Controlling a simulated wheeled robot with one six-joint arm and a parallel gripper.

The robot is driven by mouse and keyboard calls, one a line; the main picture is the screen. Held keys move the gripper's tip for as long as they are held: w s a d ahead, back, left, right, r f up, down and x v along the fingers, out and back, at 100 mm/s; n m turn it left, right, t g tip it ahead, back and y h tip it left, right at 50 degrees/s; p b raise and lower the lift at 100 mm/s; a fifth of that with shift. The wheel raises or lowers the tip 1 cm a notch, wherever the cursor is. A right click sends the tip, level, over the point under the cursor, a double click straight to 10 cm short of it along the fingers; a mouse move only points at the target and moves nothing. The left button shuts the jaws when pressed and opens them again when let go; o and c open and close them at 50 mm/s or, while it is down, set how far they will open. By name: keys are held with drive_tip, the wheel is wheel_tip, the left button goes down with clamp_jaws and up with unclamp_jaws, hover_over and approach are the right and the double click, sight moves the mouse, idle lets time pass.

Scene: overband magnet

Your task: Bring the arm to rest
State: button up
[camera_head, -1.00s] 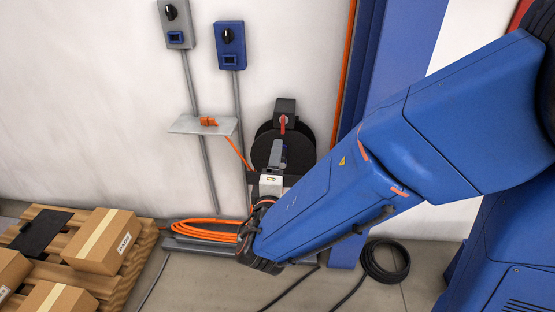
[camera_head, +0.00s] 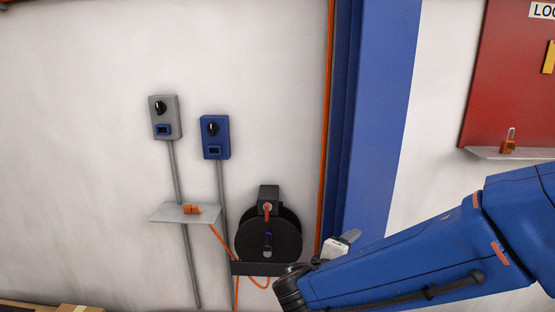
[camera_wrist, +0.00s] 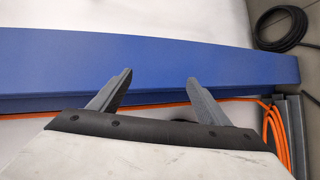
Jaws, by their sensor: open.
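My gripper (camera_wrist: 157,85) shows in the wrist view with its two grey fingers spread apart and nothing between them. Beyond the fingers is a blue post (camera_wrist: 150,62). In the head view my blue arm (camera_head: 410,265) reaches in from the right. My gripper (camera_head: 348,240) shows small there, in front of the foot of the blue post (camera_head: 378,120), right of the black cable reel (camera_head: 262,238). I cannot tell from the head view how far it stands from the post.
A grey switch box (camera_head: 165,118) and a blue switch box (camera_head: 215,137) hang on the wall. Below them is a small shelf (camera_head: 172,212) with an orange plug (camera_head: 192,209). A red board (camera_head: 505,75) and a padlock (camera_head: 508,146) are at the right. A coiled black cable (camera_wrist: 283,28) lies on the floor.

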drive_tip(key=s+d+f+m+g+y, duration=0.1)
drive_tip(key=s+d+f+m+g, duration=0.2)
drive_tip(key=s+d+m+g, duration=0.65)
drive_tip(key=s+d+r+m+t+y, duration=0.1)
drive_tip(key=s+r+t+y, duration=0.1)
drive_tip(key=s+y, duration=0.5)
drive_tip(key=s, duration=0.3)
drive_tip(key=shift+d+r+t, duration=0.15)
drive_tip(key=shift+r+t, duration=0.15)
drive_tip(key=shift+t, duration=0.05)
